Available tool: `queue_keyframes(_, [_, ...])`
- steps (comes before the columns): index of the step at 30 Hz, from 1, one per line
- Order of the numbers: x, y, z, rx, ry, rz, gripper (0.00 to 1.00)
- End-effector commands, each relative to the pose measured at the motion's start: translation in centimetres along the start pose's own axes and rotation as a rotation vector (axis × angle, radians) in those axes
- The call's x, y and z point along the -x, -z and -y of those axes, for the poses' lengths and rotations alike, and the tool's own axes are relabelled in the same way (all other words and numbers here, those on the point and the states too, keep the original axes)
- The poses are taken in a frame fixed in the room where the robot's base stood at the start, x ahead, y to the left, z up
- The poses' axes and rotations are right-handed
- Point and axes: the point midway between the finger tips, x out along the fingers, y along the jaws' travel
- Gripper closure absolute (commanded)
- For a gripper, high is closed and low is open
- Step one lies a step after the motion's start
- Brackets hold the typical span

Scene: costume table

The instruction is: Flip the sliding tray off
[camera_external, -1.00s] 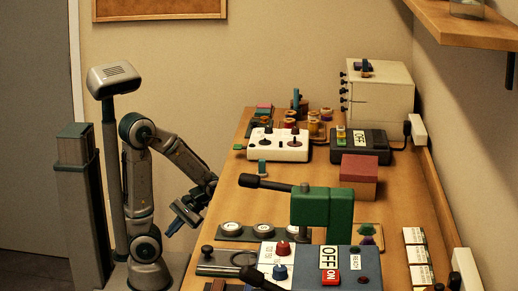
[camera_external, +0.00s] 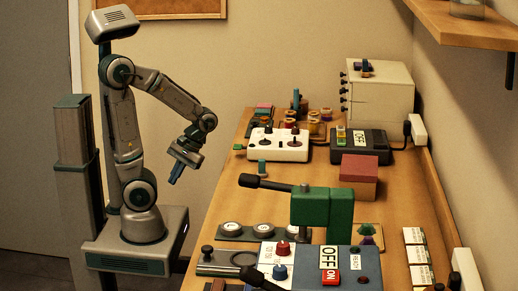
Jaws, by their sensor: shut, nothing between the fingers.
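My gripper (camera_external: 176,174) is shut and empty. It points down in the air left of the table's left edge, touching nothing. No part is plainly marked as the sliding tray, so I cannot tell which thing it is. A blue-grey box (camera_external: 366,266) at the front bears a white OFF plate (camera_external: 329,257) and a red ON part (camera_external: 331,277). Farther back, a dark box (camera_external: 372,157) has another OFF plate (camera_external: 365,138). A flat metal piece with a black knob (camera_external: 220,260) lies at the front left. My gripper is well apart from all of these.
A green block with a black lever (camera_external: 322,208) stands mid-table. A white control box (camera_external: 278,146), a red box (camera_external: 359,168) and a white drawer cabinet (camera_external: 380,89) stand farther back. A shelf (camera_external: 467,24) juts from the right wall.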

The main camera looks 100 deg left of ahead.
Motion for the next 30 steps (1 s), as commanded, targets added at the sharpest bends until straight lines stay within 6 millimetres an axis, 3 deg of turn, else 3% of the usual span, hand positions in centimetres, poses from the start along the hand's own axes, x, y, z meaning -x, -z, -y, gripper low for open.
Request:
queue_keyframes(1, [2.2,-0.9,0.3,-0.041,-0.021,-0.028,1.00])
queue_keyframes(14, [12.4,-5.6,-0.8,-0.453,-0.173,-0.285,1.00])
queue_keyframes(30, [26.0,-14.4,-1.4,-0.983,-0.310,-0.655,1.00])
